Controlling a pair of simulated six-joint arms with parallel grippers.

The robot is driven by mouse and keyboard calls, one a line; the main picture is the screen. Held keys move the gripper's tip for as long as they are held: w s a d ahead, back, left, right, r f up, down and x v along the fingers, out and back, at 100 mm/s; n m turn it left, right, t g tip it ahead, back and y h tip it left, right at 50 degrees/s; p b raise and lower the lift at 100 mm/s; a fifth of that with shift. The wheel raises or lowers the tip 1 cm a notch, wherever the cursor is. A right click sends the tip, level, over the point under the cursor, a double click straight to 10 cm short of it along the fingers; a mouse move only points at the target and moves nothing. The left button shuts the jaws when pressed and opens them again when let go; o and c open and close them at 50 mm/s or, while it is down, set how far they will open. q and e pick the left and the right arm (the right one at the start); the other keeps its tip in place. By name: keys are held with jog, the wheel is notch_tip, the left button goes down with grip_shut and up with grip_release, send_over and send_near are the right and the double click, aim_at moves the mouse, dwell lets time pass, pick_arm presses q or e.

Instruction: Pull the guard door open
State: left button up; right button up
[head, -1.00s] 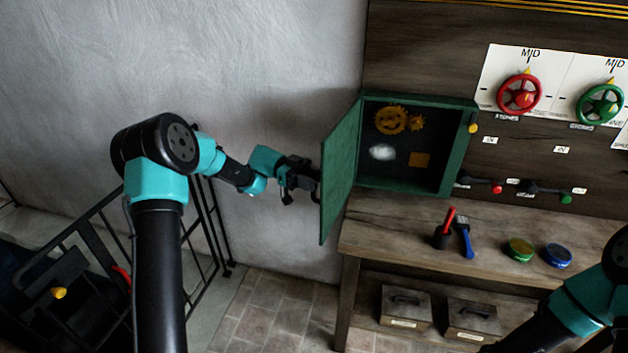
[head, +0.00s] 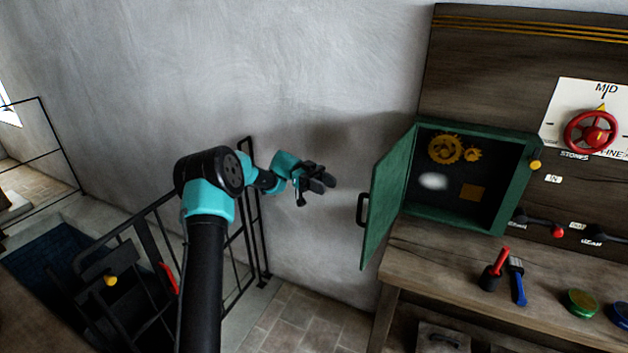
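The green guard door (head: 386,195) stands swung wide open on the left side of its green cabinet (head: 516,186). Its black handle (head: 361,210) shows on the door's outer face. Inside the cabinet are yellow gears (head: 445,149), a whitish patch and a yellow-brown square. My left gripper (head: 326,183) is to the left of the door, clear of the handle, with nothing in it. Its two dark fingers look apart. My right gripper is out of the picture.
A wooden bench (head: 440,262) below the cabinet holds a red-handled tool (head: 495,268), a blue brush (head: 517,281) and a green-lidded tin (head: 580,303). A red handwheel (head: 590,132) is at the right. Black railings (head: 250,215) stand at the left near the wall.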

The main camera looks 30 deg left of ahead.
pick_arm(q)
jog(key=v, duration=0.4)
jog(key=shift+a, duration=0.2)
dwell(0.3)
jog(key=w+d+f+n+t, duration=0.8)
jog(key=w+d+n+t, duration=0.15)
jog(key=t, duration=0.45)
jog(key=s+d+f+n+t+y, duration=0.1)
jog(key=s+d+f+n+y, duration=0.1)
jog(key=f+n+y, duration=0.45)
jog(key=s+d+f+n+t+y, duration=0.2)
jog(key=s+f+y, duration=0.1)
jog(key=f, duration=0.7)
jog(key=s+d+f+n+g+y, duration=0.35)
jog(key=s+f+g, duration=0.25)
jog(key=s+f, duration=0.7)
jog(key=s+d+g, duration=0.1)
jog(key=s+g, duration=0.2)
jog(key=s, duration=0.7)
jog(key=s+d+f+g, duration=0.1)
jog(key=s+d+g, duration=0.1)
jog(key=s, duration=0.9)
jog(key=shift+g+y, duration=0.3)
jog(key=shift+g, duration=0.4)
